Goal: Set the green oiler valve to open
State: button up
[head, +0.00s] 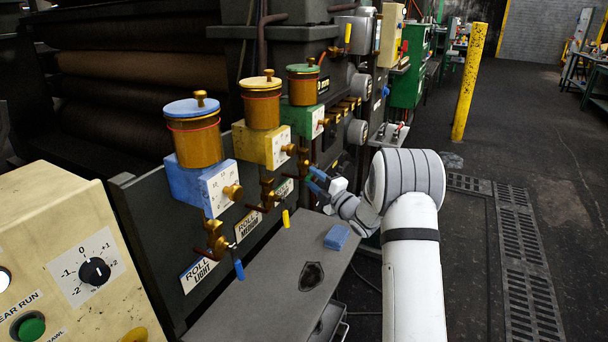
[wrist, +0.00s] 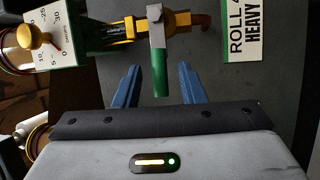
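The green oiler (head: 303,87) is the farthest of three oilers on the machine side. Its green block (head: 300,118) carries a dial, which shows at upper left in the wrist view (wrist: 38,30). Its valve has a grey lever (wrist: 156,28) with a green handle (wrist: 161,75), lying crosswise to the brass valve body (wrist: 122,28) in the wrist view. My gripper (wrist: 158,80) is open, with one blue finger on each side of the handle's end and visible gaps. In the head view my gripper (head: 318,182) is beside this valve and mostly hides it.
The yellow oiler (head: 262,103) and blue oiler (head: 195,135) stand nearer, with yellow (head: 286,218) and blue (head: 239,270) valve handles hanging down. A grey shelf (head: 275,265) below holds a blue block (head: 337,236). A "ROLL 4 HEAVY" label (wrist: 244,32) is beside the valve.

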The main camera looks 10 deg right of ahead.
jog(key=shift+x, duration=2.15)
jog(key=shift+c, duration=0.5)
grip_shut()
